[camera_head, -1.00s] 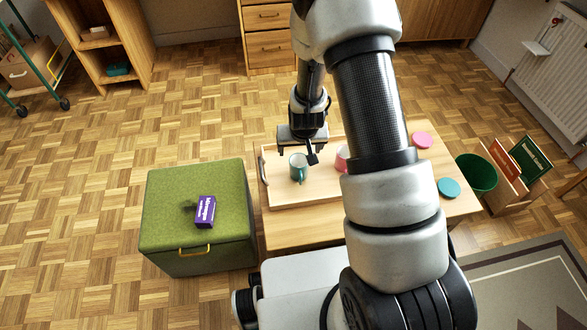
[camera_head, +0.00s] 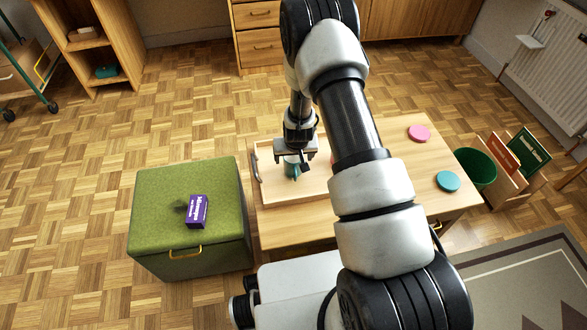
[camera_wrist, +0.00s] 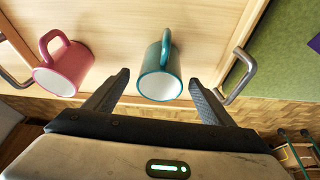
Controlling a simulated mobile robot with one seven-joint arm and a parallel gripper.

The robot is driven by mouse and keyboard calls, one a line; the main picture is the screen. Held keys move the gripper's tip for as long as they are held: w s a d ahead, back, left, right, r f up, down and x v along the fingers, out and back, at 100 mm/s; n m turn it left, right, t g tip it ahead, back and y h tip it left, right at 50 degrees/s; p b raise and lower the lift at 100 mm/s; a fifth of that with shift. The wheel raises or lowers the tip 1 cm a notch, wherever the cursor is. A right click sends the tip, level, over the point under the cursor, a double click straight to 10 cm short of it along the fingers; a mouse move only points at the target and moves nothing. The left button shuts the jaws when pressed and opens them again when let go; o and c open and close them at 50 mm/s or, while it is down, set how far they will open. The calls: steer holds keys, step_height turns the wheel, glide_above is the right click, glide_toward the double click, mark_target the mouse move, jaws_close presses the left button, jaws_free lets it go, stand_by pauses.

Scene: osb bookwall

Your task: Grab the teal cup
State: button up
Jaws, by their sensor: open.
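The teal cup (camera_wrist: 160,70) stands on the wooden tray (camera_wrist: 112,18), with its white inside and its handle showing in the wrist view. It also shows in the head view (camera_head: 291,168), partly covered by my gripper (camera_head: 297,158). In the wrist view my gripper (camera_wrist: 157,88) is open and empty. Its two fingers stand to either side of the cup's rim, with a gap on each side. A pink cup (camera_wrist: 64,66) stands on the same tray, left of the teal cup in the wrist view. In the head view it is almost wholly hidden by my arm.
The tray lies on a wooden table (camera_head: 405,150) with a pink disc (camera_head: 419,133) and a teal disc (camera_head: 447,181). A green ottoman (camera_head: 160,210) with a purple box (camera_head: 196,211) stands left of the table. A green bin (camera_head: 476,170) stands on the right.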

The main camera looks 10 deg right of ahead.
steer(key=shift+w+f, duration=0.25)
steer(key=shift+f, duration=0.3)
steer(key=c, duration=1.3)
